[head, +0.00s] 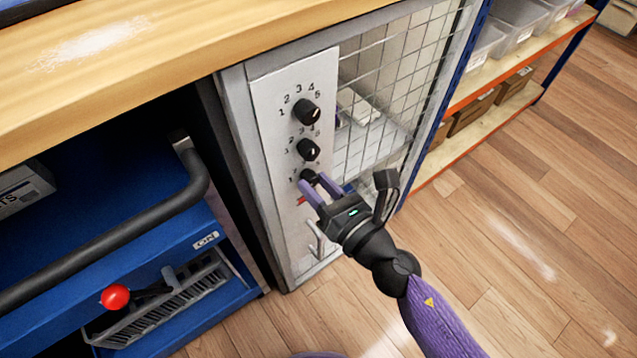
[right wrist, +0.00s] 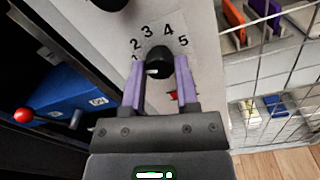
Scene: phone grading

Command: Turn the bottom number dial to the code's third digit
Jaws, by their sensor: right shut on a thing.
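A pale panel (head: 265,100) on the cage's front carries three black dials in a column. The top dial (head: 307,111) and middle dial (head: 307,150) stand free, each with printed numbers around it. My right gripper (head: 313,180) is shut on the bottom dial (head: 307,175), one purple finger on each side. In the right wrist view the same dial (right wrist: 159,60) sits between the fingertips (right wrist: 159,72), with numbers 2 to 5 readable above it and the 1 partly covered. Its white mark faces lower left, near the 1. No written code is readable. My left gripper is out of view.
A metal handle (head: 316,240) and a small red mark (head: 301,201) are below the bottom dial. Wire mesh (head: 400,70) lies right of the panel, a blue cart (head: 90,235) left of it. A wooden worktop (head: 160,50) overhangs above. Floor at right is clear.

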